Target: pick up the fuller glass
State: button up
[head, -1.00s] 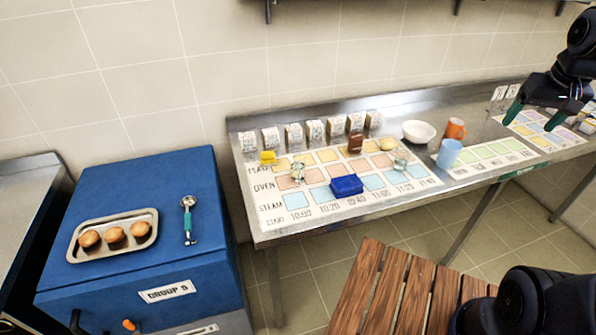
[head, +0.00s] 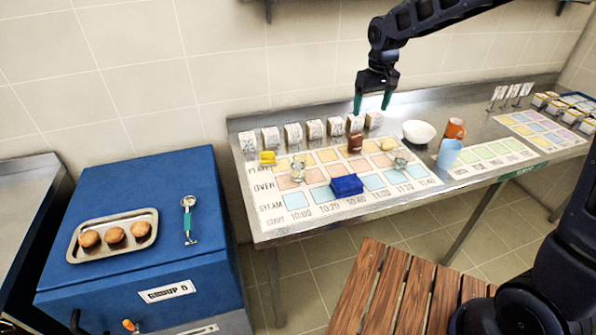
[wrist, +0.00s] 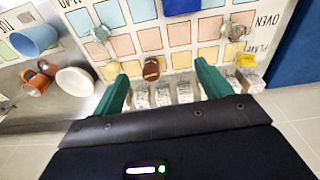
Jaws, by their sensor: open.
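A light blue cup (head: 449,153) stands on the steel counter right of the colored chart. It also shows in the wrist view (wrist: 36,40). An orange mug (head: 456,129) stands just behind it and shows in the wrist view (wrist: 35,83). My gripper (head: 373,104) is open and empty. It hangs above the back of the counter, over the row of small white packets, left of both cups. In the wrist view its green fingers (wrist: 160,80) spread around empty space.
A white bowl (head: 418,132) stands between my gripper and the cups. A brown jar (head: 355,143), a blue box (head: 346,185) and a yellow block (head: 268,157) lie on the chart (head: 320,210). A tray of muffins (head: 78,255) sits on the blue cabinet (head: 180,170).

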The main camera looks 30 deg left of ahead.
jog(key=s+a+f+n, duration=0.1)
jog(key=s+a+f, duration=0.2)
jog(key=a, duration=0.3)
jog(key=s+a+f+n, duration=0.1)
jog(key=s+a+f, duration=0.15)
jog(key=a, duration=0.25)
jog(key=n+g, duration=0.1)
send_near(298, 169)
jog(key=w+a, duration=0.1)
jog(key=w, duration=0.2)
jog(key=shift+h, duration=0.4)
jog(key=shift+s+a+f, duration=0.1)
jog(key=shift+a+f, duration=0.1)
jog(key=shift+f, duration=1.4)
jog(key=shift+s+a+f, duration=0.1)
jog(key=shift+a+f, duration=0.05)
jog(key=shift+f, duration=1.5)
jog(key=shift+s+a+f, duration=0.1)
jog(key=shift+a+f, duration=0.1)
jog(key=shift+f, duration=1.4)
jog(key=c, duration=1.2)
jog(key=shift+r, duration=0.25)
